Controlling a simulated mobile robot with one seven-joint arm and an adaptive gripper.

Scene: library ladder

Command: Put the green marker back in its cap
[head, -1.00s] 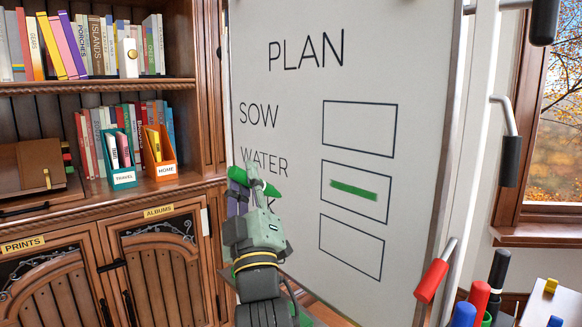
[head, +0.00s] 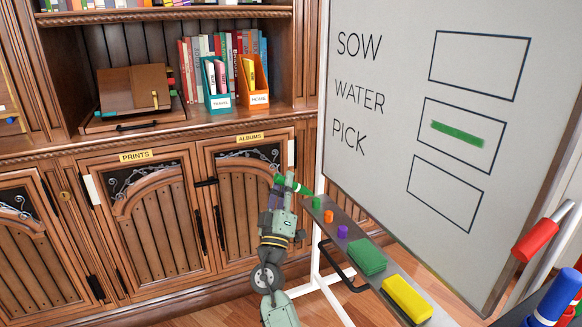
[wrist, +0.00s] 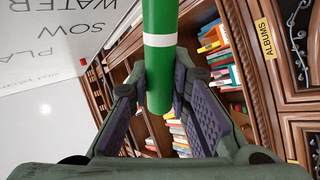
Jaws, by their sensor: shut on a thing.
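My gripper (head: 282,188) is shut on the green marker (head: 299,187), just above the left end of the whiteboard's tray (head: 387,268). The marker sticks out to the right of the fingers and tilts slightly down. A small green cap (head: 316,203) stands on the tray end, just below and right of the marker's right end; I cannot tell whether they touch. In the wrist view the green marker (wrist: 162,75), with a white band, lies between the two finger pads. The cap is not visible there.
An orange cap (head: 329,216), a purple cap (head: 342,231), a green eraser (head: 367,257) and a yellow eraser (head: 407,298) sit along the tray. The whiteboard (head: 385,150) rises behind it. Cabinet doors (head: 160,230) stand to the left.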

